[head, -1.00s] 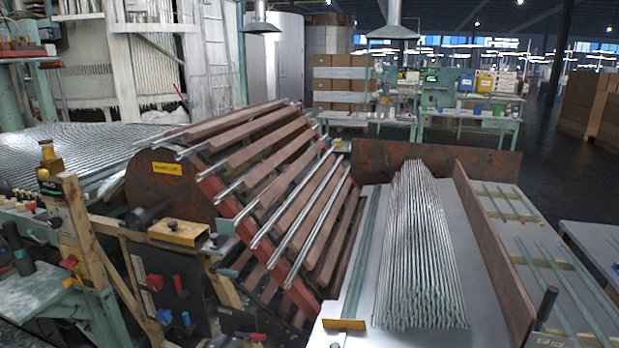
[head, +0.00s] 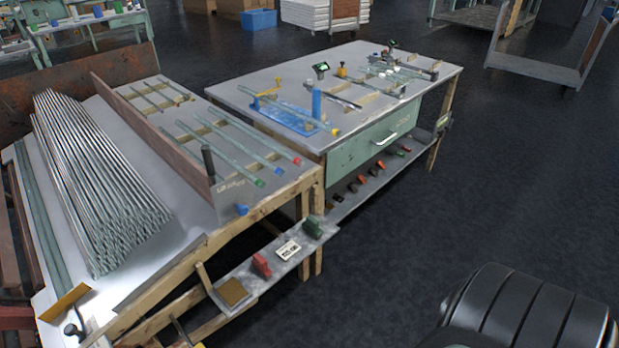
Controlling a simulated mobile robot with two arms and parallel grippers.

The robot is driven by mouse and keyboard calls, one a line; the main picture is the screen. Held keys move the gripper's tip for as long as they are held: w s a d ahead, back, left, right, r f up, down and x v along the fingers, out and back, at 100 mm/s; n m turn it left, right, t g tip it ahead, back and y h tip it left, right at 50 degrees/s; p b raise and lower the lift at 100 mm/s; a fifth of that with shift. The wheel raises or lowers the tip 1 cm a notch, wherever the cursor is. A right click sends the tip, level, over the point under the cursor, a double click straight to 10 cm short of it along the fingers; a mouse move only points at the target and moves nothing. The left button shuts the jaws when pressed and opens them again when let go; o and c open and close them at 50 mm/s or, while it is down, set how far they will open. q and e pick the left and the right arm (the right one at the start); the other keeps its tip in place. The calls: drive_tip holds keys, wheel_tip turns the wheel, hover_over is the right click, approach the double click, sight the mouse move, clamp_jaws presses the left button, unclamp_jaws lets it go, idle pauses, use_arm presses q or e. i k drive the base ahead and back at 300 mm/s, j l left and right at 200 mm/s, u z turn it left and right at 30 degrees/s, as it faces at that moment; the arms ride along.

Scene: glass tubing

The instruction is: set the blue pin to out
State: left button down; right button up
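A small blue knob (head: 241,209), which may be the blue pin, sticks out at the front edge of the tilted bench, below a black upright handle (head: 208,160). It is too small to tell how far it stands out. Neither of my grippers is in view. A black, ribbed rounded part fills the bottom right corner; I cannot tell what it is.
A sloping bench holds a pile of glass tubes (head: 95,180) and several tubes behind a brown divider (head: 150,135). A low shelf (head: 285,258) carries red and green blocks. A second table (head: 290,75) stands behind. Dark floor (head: 420,230) is clear at right.

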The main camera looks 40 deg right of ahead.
sight(242, 210)
drive_tip(key=l+z, duration=0.1)
drive_tip(key=z, duration=0.75)
